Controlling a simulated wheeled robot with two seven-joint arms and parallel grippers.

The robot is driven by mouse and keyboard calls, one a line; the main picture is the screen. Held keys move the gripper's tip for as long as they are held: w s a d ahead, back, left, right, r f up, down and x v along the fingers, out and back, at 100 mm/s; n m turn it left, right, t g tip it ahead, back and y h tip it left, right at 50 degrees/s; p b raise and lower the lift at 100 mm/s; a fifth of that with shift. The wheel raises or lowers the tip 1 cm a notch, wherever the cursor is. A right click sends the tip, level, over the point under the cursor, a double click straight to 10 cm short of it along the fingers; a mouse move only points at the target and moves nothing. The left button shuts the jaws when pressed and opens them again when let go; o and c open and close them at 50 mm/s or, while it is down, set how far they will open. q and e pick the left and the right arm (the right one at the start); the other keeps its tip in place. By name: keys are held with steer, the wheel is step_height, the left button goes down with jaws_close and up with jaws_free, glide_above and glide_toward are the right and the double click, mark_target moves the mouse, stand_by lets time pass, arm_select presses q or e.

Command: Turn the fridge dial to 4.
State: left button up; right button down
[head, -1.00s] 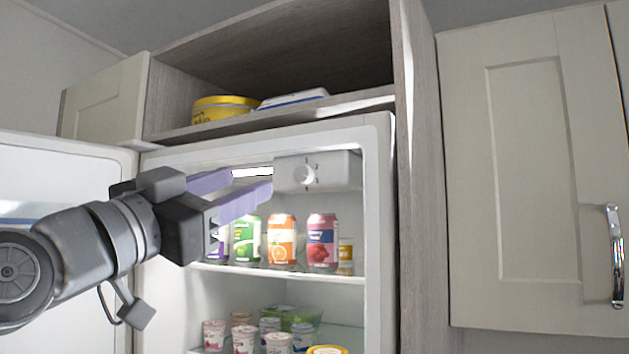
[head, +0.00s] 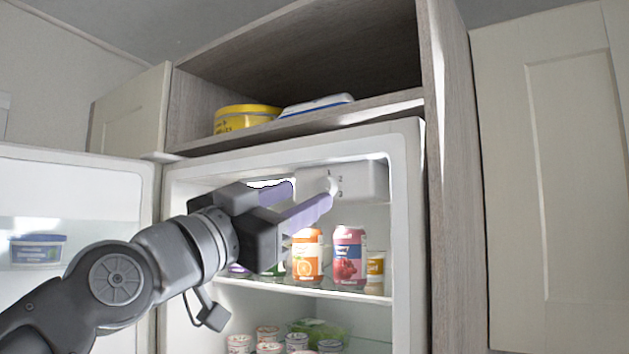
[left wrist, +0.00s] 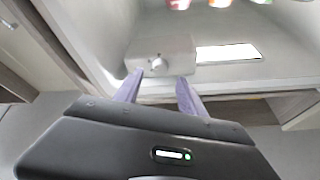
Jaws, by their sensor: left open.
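The fridge dial (head: 333,186) is a small white round knob on the white control box (head: 368,180) at the top of the open fridge. Small marks show around it; its exact setting is too small to read. My left gripper (head: 311,191) is open, with purple fingers, just in front and left of the dial. One fingertip partly overlaps the dial's lower edge in the head view. In the left wrist view the dial (left wrist: 158,64) shows just beyond the gap between the two fingertips (left wrist: 160,76), apparently not between them. My right gripper is not in view.
Cans, including an orange one (head: 307,256) and a red one (head: 348,256), stand on the shelf below the box. The fridge door (head: 85,185) is open on the left. A yellow tub (head: 245,118) sits in the cubby above.

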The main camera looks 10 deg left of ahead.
mark_target(323, 186)
arm_select(q)
steer(key=p+x, duration=0.1)
steer(key=x, duration=0.3)
steer(key=shift+w, duration=0.1)
steer(key=shift+c, duration=0.6)
jaws_close()
